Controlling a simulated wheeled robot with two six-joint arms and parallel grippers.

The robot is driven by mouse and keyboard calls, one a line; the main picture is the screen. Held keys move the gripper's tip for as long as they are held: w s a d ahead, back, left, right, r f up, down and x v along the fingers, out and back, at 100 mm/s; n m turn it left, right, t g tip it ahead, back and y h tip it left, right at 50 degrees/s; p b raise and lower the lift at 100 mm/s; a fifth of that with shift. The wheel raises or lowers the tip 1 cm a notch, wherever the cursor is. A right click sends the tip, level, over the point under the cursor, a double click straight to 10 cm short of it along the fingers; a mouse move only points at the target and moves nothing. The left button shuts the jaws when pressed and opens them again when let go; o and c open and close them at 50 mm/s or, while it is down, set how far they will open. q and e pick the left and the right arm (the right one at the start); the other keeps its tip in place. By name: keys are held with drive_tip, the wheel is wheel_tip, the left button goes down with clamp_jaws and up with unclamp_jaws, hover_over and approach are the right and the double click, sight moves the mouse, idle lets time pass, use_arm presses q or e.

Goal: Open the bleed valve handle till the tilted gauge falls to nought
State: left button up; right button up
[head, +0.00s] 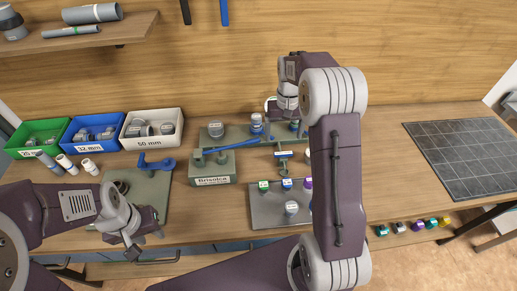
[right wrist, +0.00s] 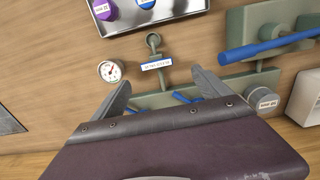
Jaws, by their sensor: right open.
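The grey-green manifold (right wrist: 236,83) carries blue handles (right wrist: 186,98), which show between my right fingers in the right wrist view. I cannot tell which one is the bleed valve handle. The round white gauge (right wrist: 109,71) stands left of the fingers there. It has a red needle off to one side, but its numbers are too small to read. A small tagged fitting (right wrist: 156,65) is beside it. My right gripper (right wrist: 161,77) is open and empty above the manifold. My left gripper (head: 133,252) hangs low at the front left, away from the manifold; its jaws are unclear.
A green box with a blue lever (head: 212,168) stands left of the fittings. A grey tray (head: 262,212) with coloured caps lies in front. Green, blue and white bins (head: 152,125) stand at the back left. A dark gridded mat (head: 465,155) lies right. My right arm hides part of the bench.

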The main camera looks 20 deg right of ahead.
sight(284, 153)
drive_tip(key=shift+s+d+f, duration=0.2)
drive_tip(key=shift+d+f, duration=0.5)
drive_tip(key=f, duration=0.7)
drive_tip(key=shift+w+a+f, duration=0.1)
drive_tip(key=shift+a+f, duration=0.05)
drive_tip(key=shift+a, duration=0.2)
drive_tip(key=shift+d+f, duration=0.2)
drive_tip(key=shift+f, duration=0.1)
use_arm(q)
drive_tip(key=shift+d+r, duration=0.3)
drive_tip(key=shift+d, duration=0.25)
drive_tip(key=shift+a, duration=0.1)
use_arm(e)
drive_tip(key=shift+a, duration=0.1)
drive_tip(key=shift+c, duration=0.4)
drive_tip(key=c, duration=1.3)
